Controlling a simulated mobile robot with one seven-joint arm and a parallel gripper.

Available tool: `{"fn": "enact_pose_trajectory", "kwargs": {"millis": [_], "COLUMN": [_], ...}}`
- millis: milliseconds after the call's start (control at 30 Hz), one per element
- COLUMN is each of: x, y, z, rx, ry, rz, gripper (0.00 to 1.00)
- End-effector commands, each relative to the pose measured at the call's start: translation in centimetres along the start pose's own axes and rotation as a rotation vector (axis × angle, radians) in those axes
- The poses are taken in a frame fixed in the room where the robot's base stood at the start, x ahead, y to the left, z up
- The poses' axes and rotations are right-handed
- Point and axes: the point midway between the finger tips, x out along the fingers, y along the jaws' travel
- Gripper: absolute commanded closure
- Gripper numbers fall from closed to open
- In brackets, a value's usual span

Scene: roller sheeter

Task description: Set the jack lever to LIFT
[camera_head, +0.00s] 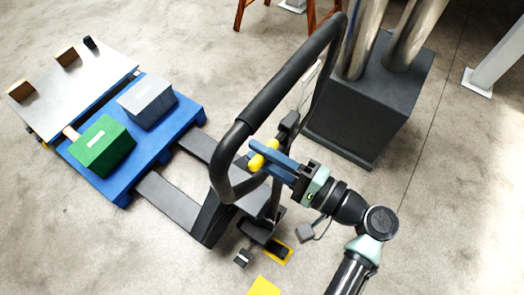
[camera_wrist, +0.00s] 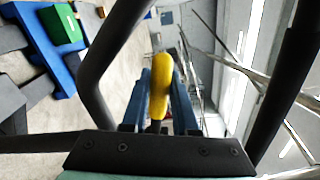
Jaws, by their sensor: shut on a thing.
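The jack lever is a small yellow grip (camera_head: 264,154) inside the black handle loop (camera_head: 262,105) of the pallet jack. In the wrist view the yellow lever (camera_wrist: 160,85) stands between my blue fingers. My gripper (camera_head: 262,156) reaches into the loop from the right, and its fingers are shut on the lever. The fingers hide part of the lever. In the wrist view the loop's black bars (camera_wrist: 108,65) pass on both sides of my gripper (camera_wrist: 158,100). No LIFT marking is readable.
The jack's dark forks (camera_head: 168,205) run under a blue pallet (camera_head: 120,187) holding a green box (camera_head: 103,146) and a grey box (camera_head: 147,101). A metal-topped table (camera_head: 75,85) stands at upper left. A dark block with shiny pipes (camera_head: 375,100) stands behind the handle. Floor at lower left is clear.

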Motion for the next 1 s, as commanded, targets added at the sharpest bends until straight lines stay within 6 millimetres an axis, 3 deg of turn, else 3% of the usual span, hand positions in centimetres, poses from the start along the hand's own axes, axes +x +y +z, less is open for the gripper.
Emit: {"fn": "enact_pose_trajectory", "kwargs": {"millis": [400,600,967,1000], "x": [-0.1,-0.1,-0.1,-0.1], "y": [3.5,3.9,3.9,3.9], "z": [-0.7,-0.9,-0.9,-0.9], "rx": [-0.289,-0.383,-0.397,-0.397], "ry": [0.002,0.003,0.004,0.004], "rz": [0.0,0.0,0.003,0.003], "gripper": [1.0,1.0,1.0,0.67]}}
